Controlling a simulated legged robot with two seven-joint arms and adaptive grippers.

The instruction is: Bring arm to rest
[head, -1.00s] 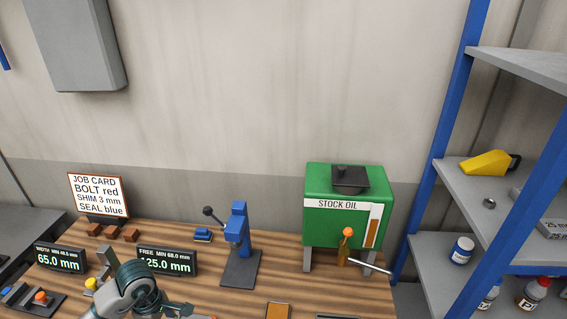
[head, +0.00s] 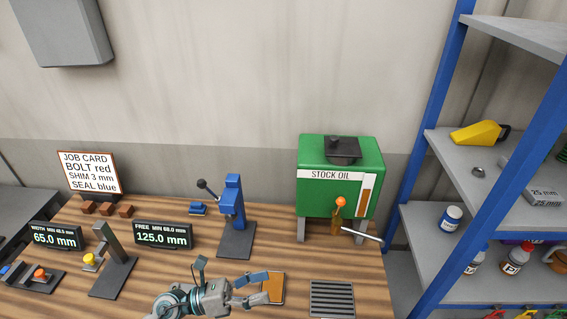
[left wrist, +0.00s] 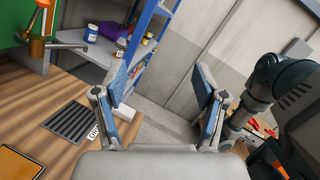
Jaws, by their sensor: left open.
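My left gripper (head: 262,287) is low in the head view, over the front of the wooden bench (head: 215,260). Its fingers point right, close to an orange-brown pad (head: 273,288). In the left wrist view the two blue-padded fingers (left wrist: 165,100) stand wide apart with nothing between them. Beyond them the wrist view shows the shelf unit and the wall. My right gripper cannot be made out in the head view; a dark arm part (left wrist: 285,90) shows at the right of the wrist view.
A green stock oil tank (head: 340,180) with a lever stands at the back right. A blue press (head: 233,215), a dark stand (head: 112,262), two displays and a job card (head: 89,172) stand on the bench. A slotted grate (head: 332,298) lies front right. A blue-framed shelf (head: 440,150) stands at right.

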